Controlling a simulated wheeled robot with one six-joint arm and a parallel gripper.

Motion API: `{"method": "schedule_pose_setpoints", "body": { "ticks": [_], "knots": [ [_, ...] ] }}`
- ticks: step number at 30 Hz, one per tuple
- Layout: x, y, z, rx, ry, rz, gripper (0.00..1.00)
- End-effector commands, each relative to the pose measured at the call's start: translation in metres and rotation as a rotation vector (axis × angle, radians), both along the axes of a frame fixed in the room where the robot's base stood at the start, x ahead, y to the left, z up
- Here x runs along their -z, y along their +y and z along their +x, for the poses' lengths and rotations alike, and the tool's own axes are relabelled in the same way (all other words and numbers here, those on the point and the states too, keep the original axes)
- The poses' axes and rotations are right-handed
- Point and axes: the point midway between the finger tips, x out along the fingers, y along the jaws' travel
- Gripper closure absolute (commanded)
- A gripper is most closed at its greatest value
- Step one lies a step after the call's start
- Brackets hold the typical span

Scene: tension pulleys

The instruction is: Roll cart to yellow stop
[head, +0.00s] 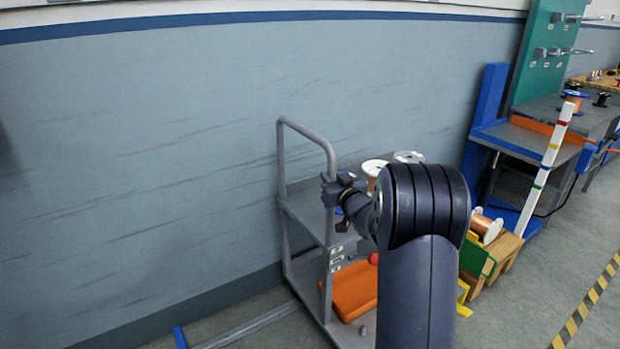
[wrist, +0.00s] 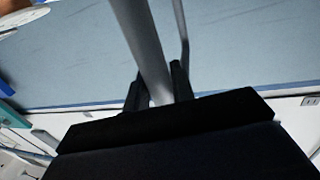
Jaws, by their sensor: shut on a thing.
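The cart (head: 284,222) is a grey frame trolley with shelves, standing beside the wall. Its upright tubular handle (head: 307,128) rises at the near left end. My gripper (head: 331,186) is shut on the right-hand post of this handle. In the wrist view the grey tube (wrist: 143,40) runs between the two dark fingers (wrist: 158,90). The cart carries spools (head: 374,166) on top and an orange bin (head: 355,290) below. A yellow piece (head: 463,298), seemingly the stop, shows low on the floor right of my arm. My arm hides the cart's far end and any gap to it.
A rail (head: 250,325) runs along the floor, with a blue piece (head: 180,338) at its left. A wooden rack (head: 504,250) with a copper spool, a striped post (head: 546,165) and a blue-framed bench (head: 500,135) stand right. The floor front right is clear.

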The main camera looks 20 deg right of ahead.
Motion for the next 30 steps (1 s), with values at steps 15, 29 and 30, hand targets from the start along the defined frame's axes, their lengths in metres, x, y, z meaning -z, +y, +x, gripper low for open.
{"method": "schedule_pose_setpoints", "body": {
  "ticks": [15,29,30],
  "knots": [
    [-0.001,-0.056,0.017,-0.002,-0.001,0.000,1.00],
    [-0.002,-0.060,0.018,0.004,-0.005,-0.001,0.71],
    [-0.002,-0.060,0.018,0.003,-0.005,-0.001,0.68]
  ]
}}
